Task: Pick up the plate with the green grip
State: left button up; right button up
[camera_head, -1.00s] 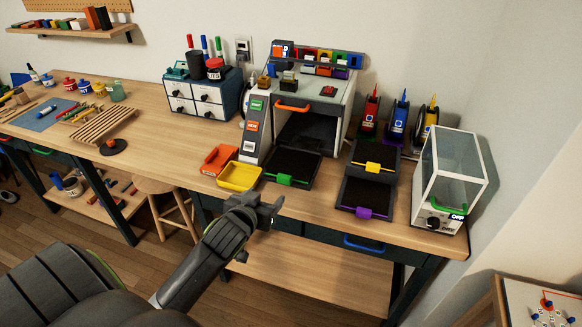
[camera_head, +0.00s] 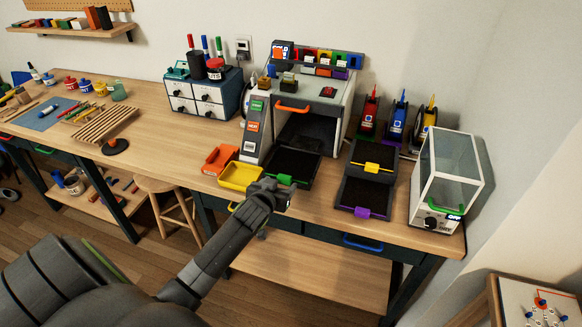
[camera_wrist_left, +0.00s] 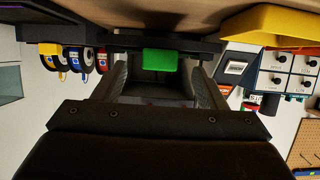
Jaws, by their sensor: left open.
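The black plate (camera_head: 293,163) lies on the workbench in front of the printer. Its green grip (camera_head: 286,180) is on the front edge, facing me. My left gripper (camera_head: 279,193) is at that front edge, close to the grip and partly covering it. In the left wrist view, which is upside down, the green grip (camera_wrist_left: 160,60) appears between the two open fingers (camera_wrist_left: 160,82), with the dark edge of the plate (camera_wrist_left: 195,44) beside it. The fingers do not visibly close on it. My right gripper is not in view.
The yellow tray (camera_head: 240,175) stands just left of the plate, with an orange tray (camera_head: 221,158) behind it. Plates with a yellow grip (camera_head: 372,166) and a purple grip (camera_head: 366,212) lie to the right. The printer (camera_head: 309,100) stands behind. A glass-sided box (camera_head: 446,180) is at the far right.

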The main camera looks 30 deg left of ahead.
pick_arm(q)
jog(key=shift+x, duration=1.4)
jog(key=shift+c, duration=0.2)
jog(key=c, duration=1.1)
